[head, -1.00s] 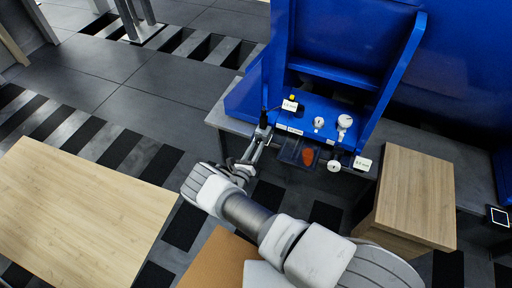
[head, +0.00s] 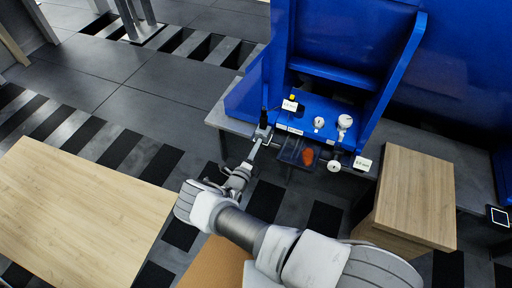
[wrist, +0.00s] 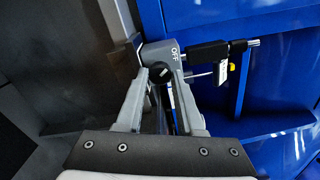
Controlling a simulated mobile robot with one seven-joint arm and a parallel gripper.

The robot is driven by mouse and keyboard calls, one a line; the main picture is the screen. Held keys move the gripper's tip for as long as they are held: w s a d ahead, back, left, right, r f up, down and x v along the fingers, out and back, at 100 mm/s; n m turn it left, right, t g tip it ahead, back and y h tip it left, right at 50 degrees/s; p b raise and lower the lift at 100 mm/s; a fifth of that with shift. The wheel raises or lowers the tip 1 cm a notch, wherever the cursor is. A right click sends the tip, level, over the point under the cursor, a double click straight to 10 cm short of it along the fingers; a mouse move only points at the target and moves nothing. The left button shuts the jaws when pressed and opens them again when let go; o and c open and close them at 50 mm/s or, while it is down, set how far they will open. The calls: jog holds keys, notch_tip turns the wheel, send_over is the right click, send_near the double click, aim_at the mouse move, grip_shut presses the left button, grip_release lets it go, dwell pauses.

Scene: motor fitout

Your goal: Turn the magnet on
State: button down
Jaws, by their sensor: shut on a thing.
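In the head view the magnet base (head: 263,132) sits at the left front corner of the blue fixture. A round black knob (wrist: 158,72) is on that face. My gripper (wrist: 161,77) has its two grey fingers closed on either side of the knob. In the head view my gripper (head: 251,156) reaches up to the base from the front left. The knob's marking is too small to read, and the fingers hide its sides.
A black and silver rod-like indicator (wrist: 211,54) with a yellow part extends right of the base. Two white dials (head: 343,122) and a red part in a dark tray (head: 307,155) lie nearby. A wooden block (head: 418,195) stands right; a wooden table (head: 75,215) is left.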

jog(key=shift+n, duration=0.7)
jog(key=c, duration=0.5)
grip_release()
jog(key=p+v, duration=0.3)
jog(key=v, duration=1.4)
jog(key=shift+s+p, duration=0.25)
jog(key=shift+p, duration=0.05)
jog(key=shift+r, duration=0.1)
